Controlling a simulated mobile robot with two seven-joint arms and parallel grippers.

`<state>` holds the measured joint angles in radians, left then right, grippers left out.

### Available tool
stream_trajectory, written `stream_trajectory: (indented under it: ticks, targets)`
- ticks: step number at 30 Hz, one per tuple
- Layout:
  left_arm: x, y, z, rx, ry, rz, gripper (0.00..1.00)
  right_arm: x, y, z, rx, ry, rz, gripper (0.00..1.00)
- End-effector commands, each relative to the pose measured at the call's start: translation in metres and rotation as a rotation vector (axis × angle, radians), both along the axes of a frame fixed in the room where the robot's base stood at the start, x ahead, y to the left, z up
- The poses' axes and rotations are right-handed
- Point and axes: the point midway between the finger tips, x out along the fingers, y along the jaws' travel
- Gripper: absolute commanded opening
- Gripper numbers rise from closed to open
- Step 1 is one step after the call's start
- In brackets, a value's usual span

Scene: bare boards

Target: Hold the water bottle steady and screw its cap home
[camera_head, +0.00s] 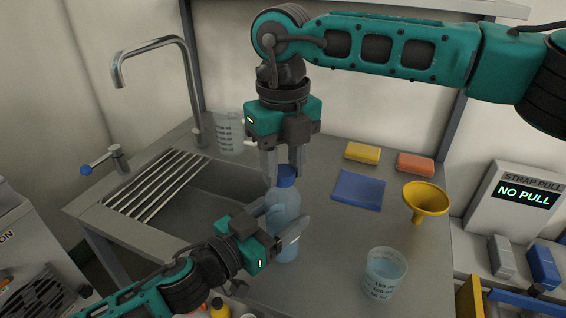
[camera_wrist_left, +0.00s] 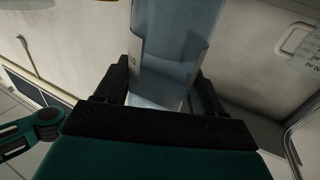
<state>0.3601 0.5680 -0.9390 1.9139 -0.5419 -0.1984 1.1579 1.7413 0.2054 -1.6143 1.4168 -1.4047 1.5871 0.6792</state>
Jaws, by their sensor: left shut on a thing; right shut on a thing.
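The water bottle (camera_head: 283,206) is clear blue and stands upright on the steel counter in the head view. Its blue cap (camera_head: 287,173) sits at the top of the bottle. My left gripper (camera_head: 290,232) is shut around the bottle's body from the lower left. In the left wrist view the bottle (camera_wrist_left: 175,45) fills the space between the fingers. My right gripper (camera_head: 283,168) points straight down from above and is shut on the cap, its fingers on either side. Whether the cap is fully seated cannot be seen.
A sink with a drain rack (camera_head: 160,183) and tall faucet (camera_head: 195,95) lies left. A measuring beaker (camera_head: 229,133) stands behind. A blue cloth (camera_head: 358,190), yellow sponge (camera_head: 362,153), orange sponge (camera_head: 415,164), yellow funnel (camera_head: 425,199) and clear cup (camera_head: 384,272) are to the right.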

Motion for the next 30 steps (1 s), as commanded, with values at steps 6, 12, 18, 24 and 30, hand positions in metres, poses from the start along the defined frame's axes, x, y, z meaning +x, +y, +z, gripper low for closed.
stream_trajectory:
  ticks: [6,12,18,24,30]
  targets:
    - [0.000,0.000,-0.001,0.001,0.001,0.001,0.00,0.000,0.000,0.000,-0.001,0.001,0.003,0.51]
    - [0.000,0.000,0.000,0.001,0.001,0.001,0.00,0.000,0.000,0.000,0.000,0.000,0.004,0.68]
    - [0.000,0.000,0.000,0.001,0.001,0.001,0.00,0.000,0.000,0.000,0.000,0.000,0.004,0.68]
    - [0.000,0.000,0.000,0.001,0.001,0.001,0.00,0.000,0.000,0.019,0.001,-0.003,0.004,0.68]
    - [0.000,0.000,0.000,0.001,0.001,0.001,0.00,0.001,0.000,0.061,0.002,-0.005,0.003,0.68]
